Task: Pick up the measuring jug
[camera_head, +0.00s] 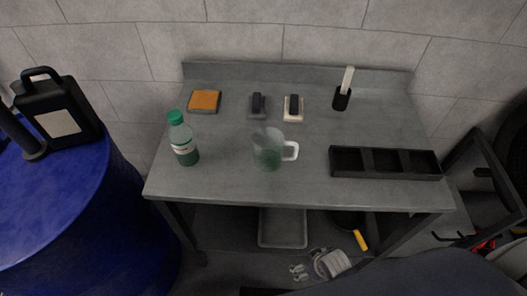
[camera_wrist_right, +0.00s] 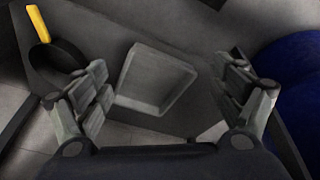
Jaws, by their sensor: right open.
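The measuring jug (camera_head: 267,150) is clear with a greenish tint and stands upright near the front middle of the grey table (camera_head: 225,185) in the head view. Its white handle (camera_head: 290,151) points right. My right gripper (camera_wrist_right: 168,98) shows in the right wrist view with its two fingers wide apart and nothing between them. Behind the fingers is a grey tray on the lower level; the jug is not in that view. My left gripper is in neither view.
A green-capped bottle (camera_head: 183,140) stands left of the jug. A black three-compartment tray (camera_head: 384,175) lies to the right. An orange sponge (camera_head: 204,101), two small blocks and a black holder (camera_head: 342,99) are at the back. A blue drum (camera_head: 60,215) stands left of the table.

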